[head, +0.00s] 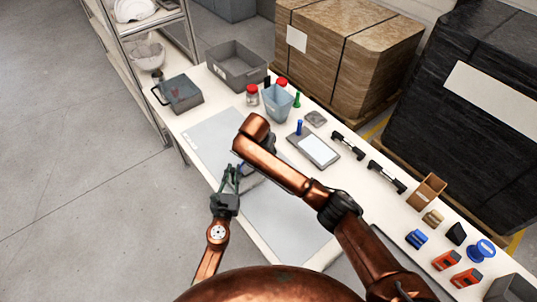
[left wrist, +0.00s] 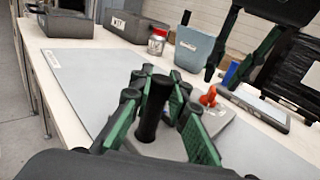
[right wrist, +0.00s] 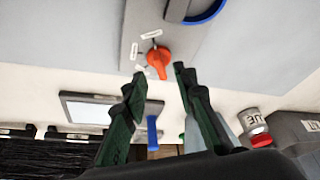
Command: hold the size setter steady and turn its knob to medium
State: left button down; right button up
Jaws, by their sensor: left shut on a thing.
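The size setter is a grey plate (right wrist: 140,25) on the table mat, also seen in the left wrist view (left wrist: 213,122) and partly in the head view (head: 250,181). It carries an orange knob (right wrist: 158,60), a black post (left wrist: 152,105) and small white labels too small to read. My left gripper (head: 230,180) is shut around the post. My right gripper (right wrist: 160,80) is open, with its fingers near the knob and nothing between them. It also shows at upper right in the left wrist view (left wrist: 222,78). My right arm hides it in the head view.
A blue bin (head: 277,102), a red-lidded jar (head: 252,95) and a grey crate (head: 237,66) stand farther back. A tablet (head: 318,150) lies beyond the mat (head: 285,215). Several small parts line the right end. The front of the mat is clear.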

jog(key=shift+x, duration=2)
jog(key=shift+c, duration=0.2)
grip_shut()
